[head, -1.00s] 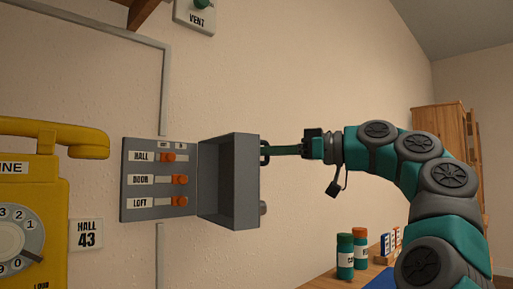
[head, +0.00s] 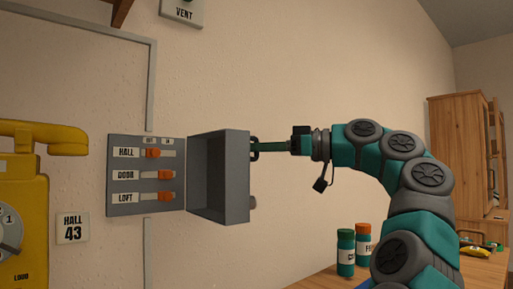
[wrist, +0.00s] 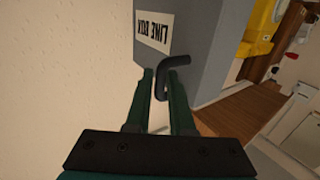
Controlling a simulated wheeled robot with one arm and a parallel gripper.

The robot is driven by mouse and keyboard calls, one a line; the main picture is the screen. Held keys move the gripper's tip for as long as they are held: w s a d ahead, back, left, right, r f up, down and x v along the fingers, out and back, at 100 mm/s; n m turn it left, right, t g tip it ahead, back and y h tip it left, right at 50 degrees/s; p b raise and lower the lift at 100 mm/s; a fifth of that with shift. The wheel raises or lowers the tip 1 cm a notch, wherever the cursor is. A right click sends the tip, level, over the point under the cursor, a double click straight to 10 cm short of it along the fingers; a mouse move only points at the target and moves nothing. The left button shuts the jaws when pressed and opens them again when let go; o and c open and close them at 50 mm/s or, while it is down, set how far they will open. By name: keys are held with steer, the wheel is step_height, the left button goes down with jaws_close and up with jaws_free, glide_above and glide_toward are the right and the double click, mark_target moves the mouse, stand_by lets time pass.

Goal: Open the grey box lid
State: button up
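The grey box (head: 113,190) is mounted on the wall, and its lid (head: 219,176) stands swung out to the right, showing its hollow inside. The exposed panel has several orange sliders labelled HALL, DOOR and LOFT. In the wrist view the lid's outer face (wrist: 205,35) carries a LINE BOX label. A dark bent handle (wrist: 176,62) sticks out from it. My gripper (head: 257,147) is at the lid's outer side. In the wrist view its fingers (wrist: 160,80) are close together on either side of the handle. The exact finger contact is hard to see.
A yellow dial phone (head: 25,215) hangs left of the box, with a HALL 43 plate (head: 72,228) between. A VENT plate (head: 183,12) is above. Bottles (head: 346,252) stand on a wooden table (head: 320,280) at lower right. A wooden cabinet (head: 458,150) is behind my arm.

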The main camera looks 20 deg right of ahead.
steer(key=shift+o, duration=0.2)
steer(key=shift+d, duration=0.1)
steer(key=v, duration=0.7)
steer(key=shift+s+d, duration=0.2)
steer(key=shift+s, duration=0.05)
stand_by(0.6)
